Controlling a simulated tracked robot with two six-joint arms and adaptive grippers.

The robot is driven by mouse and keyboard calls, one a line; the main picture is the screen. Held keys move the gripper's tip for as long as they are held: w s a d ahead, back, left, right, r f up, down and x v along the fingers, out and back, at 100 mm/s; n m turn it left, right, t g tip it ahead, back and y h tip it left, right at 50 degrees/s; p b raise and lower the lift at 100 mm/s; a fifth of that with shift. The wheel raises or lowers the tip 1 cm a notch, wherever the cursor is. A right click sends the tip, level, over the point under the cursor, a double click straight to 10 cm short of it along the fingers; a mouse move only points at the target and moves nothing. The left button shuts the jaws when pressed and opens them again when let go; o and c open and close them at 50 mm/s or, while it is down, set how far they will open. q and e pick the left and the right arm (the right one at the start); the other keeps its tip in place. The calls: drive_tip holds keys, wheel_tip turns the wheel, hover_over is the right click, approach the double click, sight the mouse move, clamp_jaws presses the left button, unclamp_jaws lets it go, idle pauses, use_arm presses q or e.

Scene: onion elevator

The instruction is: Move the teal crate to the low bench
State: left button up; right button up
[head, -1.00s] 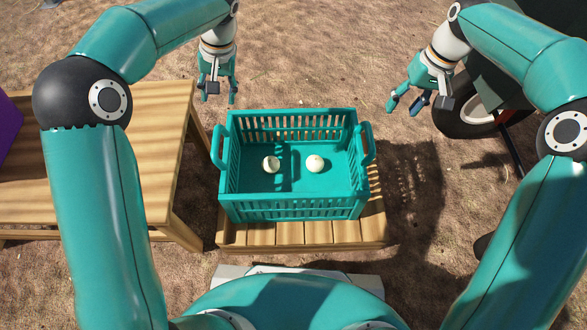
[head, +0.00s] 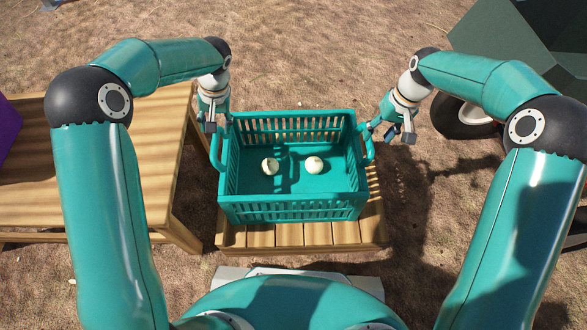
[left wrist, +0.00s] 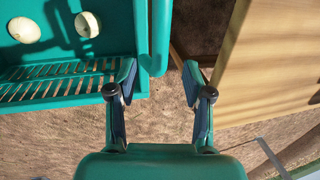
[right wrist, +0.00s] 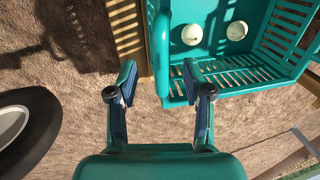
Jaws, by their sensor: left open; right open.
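The teal crate (head: 290,211) stands upright on a low slatted wooden stand (head: 262,236), with two pale onions (head: 270,166) (head: 314,165) inside. My left gripper (head: 214,125) is open at the crate's left handle (head: 216,147). In the left wrist view that handle (left wrist: 160,35) reaches between the open fingertips (left wrist: 158,72). My right gripper (head: 380,131) is open at the right handle (head: 368,145). In the right wrist view that handle (right wrist: 160,45) also reaches between the fingertips (right wrist: 159,72). I cannot tell whether any finger touches a handle.
A wider wooden bench (head: 90,190) stands close on the left, with a purple object (head: 8,130) at its far left edge. I cannot tell which wooden piece is the low bench. A dark wheeled cart (head: 530,55) with a black tyre (head: 460,118) is at the back right.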

use_arm(q)
drive_tip(key=f, duration=0.3)
drive_tip(key=a+f, duration=0.1)
drive_tip(key=f, duration=0.2)
drive_tip(key=shift+s+a, duration=0.1)
use_arm(e)
drive_tip(key=f, duration=0.3)
drive_tip(key=a+f, duration=0.1)
drive_tip(key=f, duration=0.2)
drive_tip(key=shift+s+a, duration=0.1)
use_arm(q)
clamp_jaws()
use_arm(e)
clamp_jaws()
use_arm(q)
drive_tip(key=shift+r, duration=0.1)
use_arm(e)
drive_tip(key=shift+r, duration=0.1)
